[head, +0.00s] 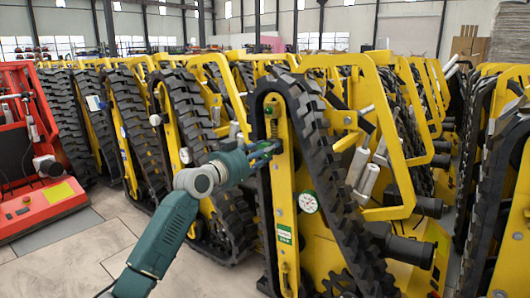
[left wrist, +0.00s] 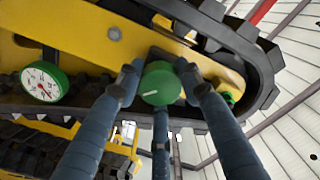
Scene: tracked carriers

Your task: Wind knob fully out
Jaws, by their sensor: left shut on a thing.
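The green knob (left wrist: 160,85) sits on the yellow side plate of a tracked carrier (head: 285,175), with a short white line on its face. In the left wrist view, my left gripper (left wrist: 160,80) is shut on the knob, with its blue-grey fingers around the rim. In the head view, my left gripper (head: 268,150) is against the upper part of this plate and hides the knob. A round white dial with a green rim (left wrist: 45,82) is beside the knob; it also shows lower on the plate in the head view (head: 308,202). My right gripper is not seen.
Black rubber track (head: 325,165) runs close along the plate. More yellow tracked carriers (head: 120,120) stand packed in rows behind and to both sides. A red machine (head: 35,150) stands at the left. Pale floor (head: 70,255) is clear at the lower left.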

